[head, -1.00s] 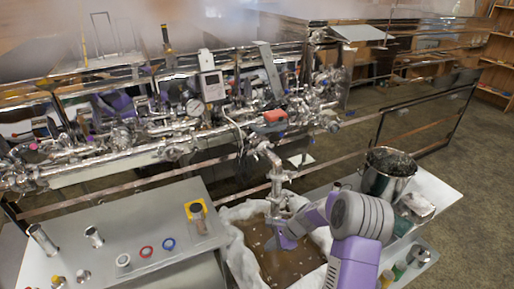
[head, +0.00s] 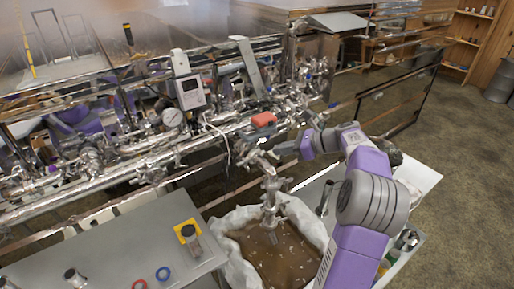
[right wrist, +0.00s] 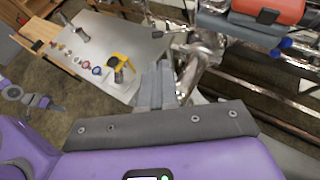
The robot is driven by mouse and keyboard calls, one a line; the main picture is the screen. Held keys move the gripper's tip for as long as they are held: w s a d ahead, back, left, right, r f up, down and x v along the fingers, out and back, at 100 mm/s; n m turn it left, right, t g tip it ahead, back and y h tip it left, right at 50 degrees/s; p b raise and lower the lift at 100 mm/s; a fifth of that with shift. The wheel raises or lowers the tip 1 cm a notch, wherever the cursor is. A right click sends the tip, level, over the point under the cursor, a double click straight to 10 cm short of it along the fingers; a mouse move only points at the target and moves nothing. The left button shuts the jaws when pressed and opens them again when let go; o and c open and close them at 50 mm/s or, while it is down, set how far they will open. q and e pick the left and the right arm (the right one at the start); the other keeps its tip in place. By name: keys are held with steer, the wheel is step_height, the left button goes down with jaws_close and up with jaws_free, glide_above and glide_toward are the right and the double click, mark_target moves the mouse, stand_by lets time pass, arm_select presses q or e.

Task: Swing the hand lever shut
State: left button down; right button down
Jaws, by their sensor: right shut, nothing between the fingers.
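A shiny metal valve fitting (head: 258,158) tops the upright drain pipe (head: 271,195) on the front of the evaporator. I cannot clearly make out the hand lever among the shiny metal parts there. My right gripper (head: 282,149) is at the right of this fitting, just below the red-topped box (head: 263,119). In the right wrist view, my right gripper (right wrist: 166,84) shows its grey fingers together with nothing between them, beside the metal pipework (right wrist: 201,52). I cannot tell whether they touch it.
A tub with a white liner (head: 304,214) and brown contents stands below the pipe. A grey table (head: 105,240) with a yellow-based item (head: 187,231) and coloured rings is at left. A white cart (head: 423,172) is partly behind my right arm.

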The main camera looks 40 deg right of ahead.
glide_toward(240, 158)
steer(key=x, duration=0.5)
steer(key=shift+f, duration=0.1)
steer(key=shift+x, duration=0.9)
arm_select(q)
steer(key=shift+s, duration=0.2)
arm_select(e)
steer(key=shift+d, duration=0.1)
